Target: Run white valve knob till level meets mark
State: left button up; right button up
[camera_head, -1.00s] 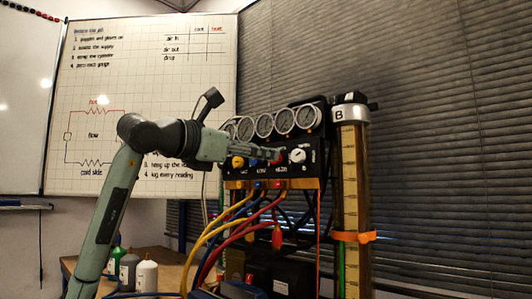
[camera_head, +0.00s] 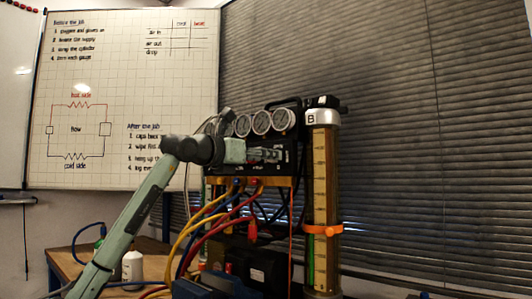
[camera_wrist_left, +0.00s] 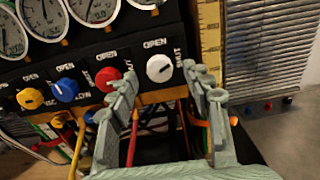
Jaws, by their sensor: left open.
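The white valve knob (camera_wrist_left: 159,68) is at the right end of the black panel in the left wrist view, between OPEN and SHUT labels. My left gripper (camera_head: 276,155) is open in front of the panel in the head view and hides the white knob there. In the left wrist view its fingers (camera_wrist_left: 160,80) stand either side of the knob, which shows in the gap; contact cannot be told. The cylinder marked B (camera_head: 321,185) stands right of the panel with a scale and an orange ring (camera_head: 322,230) low on it.
Round gauges (camera_head: 262,122) line the panel top. Coloured hoses (camera_head: 205,225) hang below. A whiteboard (camera_head: 120,45) stands behind.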

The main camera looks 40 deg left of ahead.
pick_arm(q)
jog(key=shift+w, duration=0.95)
pick_arm(e)
jog(key=shift+s+f, duration=0.1)
jog(key=shift+f, duration=0.55)
pick_arm(q)
jog(key=shift+c, duration=0.5)
grip_shut()
jog(key=m+p, duration=0.2)
jog(key=m, duration=0.3)
jog(key=shift+m, duration=0.3)
pick_arm(e)
jog(key=shift+g, duration=0.3)
jog(key=f, duration=0.1)
jog(key=s+f, duration=0.1)
jog(key=f, duration=0.1)
jog(key=s+f, duration=0.1)
jog(key=f, duration=0.1)
jog(key=shift+d, duration=0.2)
pick_arm(q)
jog(key=shift+o, duration=0.5)
grip_release()
